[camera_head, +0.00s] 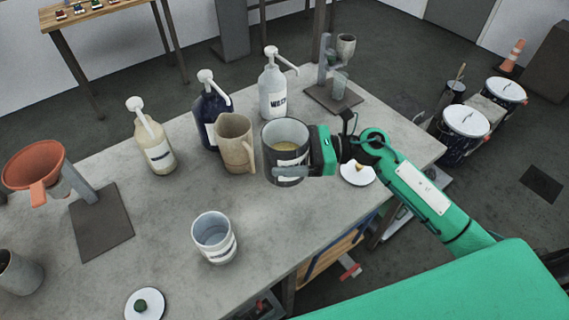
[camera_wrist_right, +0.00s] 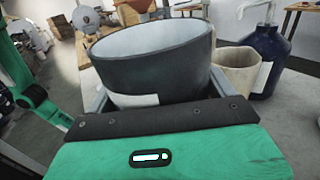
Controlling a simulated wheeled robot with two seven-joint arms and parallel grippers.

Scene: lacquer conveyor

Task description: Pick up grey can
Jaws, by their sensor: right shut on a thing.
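In the right wrist view the can (camera_wrist_right: 155,65) fills the space between the fingers, with a finger on each side. A second, lighter grey-white can (camera_head: 214,238) stands on the table to the front left. My left gripper is not in view.
A beige jug (camera_head: 234,143) stands close left of the can. Pump bottles stand behind: cream (camera_head: 154,145), dark blue (camera_head: 212,115) and grey (camera_head: 272,92). An orange funnel stand (camera_head: 35,170) is at left. The table (camera_head: 330,215) is clear at front right.

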